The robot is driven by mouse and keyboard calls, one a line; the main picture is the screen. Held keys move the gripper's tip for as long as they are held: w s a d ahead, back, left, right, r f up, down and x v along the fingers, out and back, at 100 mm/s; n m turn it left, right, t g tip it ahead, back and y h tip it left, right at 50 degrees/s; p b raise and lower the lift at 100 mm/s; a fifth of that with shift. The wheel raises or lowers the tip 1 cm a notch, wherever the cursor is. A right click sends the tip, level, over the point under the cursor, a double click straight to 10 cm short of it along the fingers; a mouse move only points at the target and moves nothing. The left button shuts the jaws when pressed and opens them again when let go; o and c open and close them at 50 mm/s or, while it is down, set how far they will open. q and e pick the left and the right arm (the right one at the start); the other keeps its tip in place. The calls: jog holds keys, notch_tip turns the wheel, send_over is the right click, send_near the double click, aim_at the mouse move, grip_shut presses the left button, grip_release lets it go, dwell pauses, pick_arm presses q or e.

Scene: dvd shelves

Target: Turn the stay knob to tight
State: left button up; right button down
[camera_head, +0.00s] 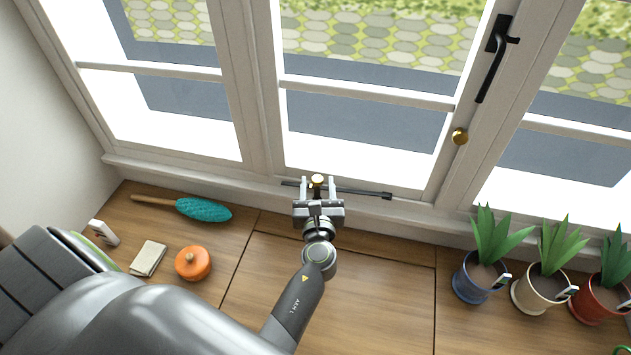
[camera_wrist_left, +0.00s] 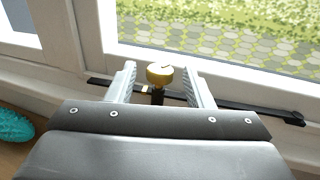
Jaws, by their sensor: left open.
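The stay knob is a small brass knob (camera_head: 318,180) on the dark window stay bar (camera_head: 363,191) along the bottom of the middle window. My left gripper (camera_head: 318,186) is open, with one finger on each side of the knob. In the left wrist view the brass knob (camera_wrist_left: 159,75) stands between the two fingers (camera_wrist_left: 160,84), with a gap visible on both sides. The knob has a small dark mark on its top. A pale mark shows on the stay bar (camera_wrist_left: 240,111) just left of the knob. My right gripper is not in view.
Several potted plants (camera_head: 483,275) stand at lower right.

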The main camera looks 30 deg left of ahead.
pick_arm(q)
jog(key=c, duration=1)
jog(key=shift+o, duration=0.2)
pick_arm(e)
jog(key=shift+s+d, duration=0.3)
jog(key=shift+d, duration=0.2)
pick_arm(q)
jog(key=shift+r, duration=0.1)
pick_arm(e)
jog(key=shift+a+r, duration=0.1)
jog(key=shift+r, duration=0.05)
